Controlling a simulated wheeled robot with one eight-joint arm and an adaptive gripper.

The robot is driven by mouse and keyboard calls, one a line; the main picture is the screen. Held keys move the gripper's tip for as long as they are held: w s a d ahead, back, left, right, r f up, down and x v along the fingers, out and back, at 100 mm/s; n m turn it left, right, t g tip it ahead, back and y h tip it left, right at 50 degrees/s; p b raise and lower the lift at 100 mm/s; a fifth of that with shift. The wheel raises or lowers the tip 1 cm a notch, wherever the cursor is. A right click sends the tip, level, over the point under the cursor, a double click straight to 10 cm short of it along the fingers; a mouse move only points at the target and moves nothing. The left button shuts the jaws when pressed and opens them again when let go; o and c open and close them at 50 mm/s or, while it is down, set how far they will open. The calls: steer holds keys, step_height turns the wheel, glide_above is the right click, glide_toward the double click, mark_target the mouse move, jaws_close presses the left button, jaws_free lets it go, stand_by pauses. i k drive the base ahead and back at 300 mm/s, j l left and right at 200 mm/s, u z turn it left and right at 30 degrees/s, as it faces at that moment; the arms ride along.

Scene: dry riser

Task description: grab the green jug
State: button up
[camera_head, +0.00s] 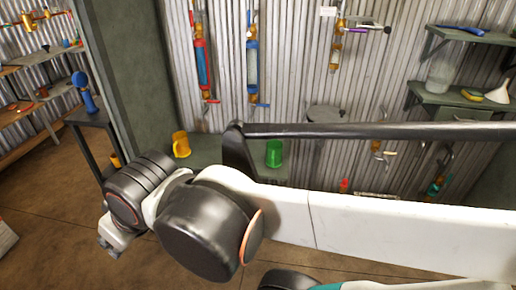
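The green jug (274,153) stands upright on a grey-green ledge (212,150) against the corrugated wall. My arm crosses in front of the ledge and hides part of it; the jug shows just above the arm. My gripper (108,246) is at the lower left, low over the brown floor and well apart from the jug. Its fingers are too small and turned away to tell whether they are open or shut.
A yellow jug (181,144) stands on the same ledge, left of the green one. A dark bar of my arm passes close by the green jug in the picture. Wall shelves (464,101) hold containers at right. A small dark table (92,117) is at left.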

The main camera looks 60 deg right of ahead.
mark_target(274, 147)
steer(key=z, duration=1.7)
